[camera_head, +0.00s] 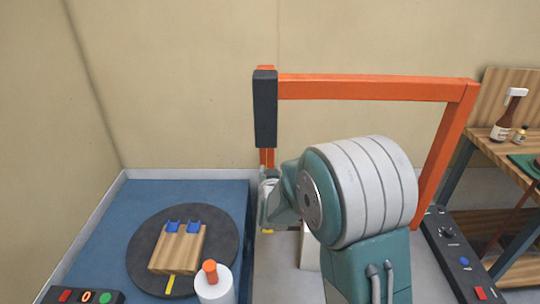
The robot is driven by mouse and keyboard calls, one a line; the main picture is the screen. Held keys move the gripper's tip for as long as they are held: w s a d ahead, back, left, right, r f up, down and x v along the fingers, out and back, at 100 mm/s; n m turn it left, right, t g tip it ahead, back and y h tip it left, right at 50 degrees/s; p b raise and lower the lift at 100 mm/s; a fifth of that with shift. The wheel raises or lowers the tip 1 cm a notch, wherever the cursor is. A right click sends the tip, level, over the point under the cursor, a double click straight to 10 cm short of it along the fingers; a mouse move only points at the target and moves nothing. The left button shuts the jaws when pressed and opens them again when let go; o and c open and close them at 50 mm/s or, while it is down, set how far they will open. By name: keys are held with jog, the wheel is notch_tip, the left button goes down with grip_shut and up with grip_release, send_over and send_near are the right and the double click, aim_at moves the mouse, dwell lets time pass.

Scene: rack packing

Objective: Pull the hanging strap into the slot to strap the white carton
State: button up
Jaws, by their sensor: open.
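A white carton (309,246) shows only as a narrow pale strip; my teal and grey arm hides most of it. An orange strapping frame (375,88) stands around this area, with a dark unit (264,108) on its left post. A thin yellowish line, possibly the strap (267,158), runs down that post below the dark unit. I cannot make out its end or the slot. My gripper (266,212) is at the foot of the left post, small and partly hidden by my wrist. It is open, and I see nothing held in it.
On the left, a blue surface (200,190) bears a black turntable (137,255) with a wooden pallet (165,260) and a white cylinder (216,288) with an orange top. A control panel (460,255) is at right, near a wooden shelf (482,135) with a spray bottle (508,115).

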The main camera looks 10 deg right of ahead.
jog(key=w+d+f+t+h, duration=0.1)
jog(key=w+f, duration=0.2)
jog(key=w, duration=0.9)
jog(key=shift+d, duration=0.15)
jog(key=shift+f, duration=0.1)
jog(key=c, duration=0.4)
grip_shut()
jog(key=shift+a, duration=0.2)
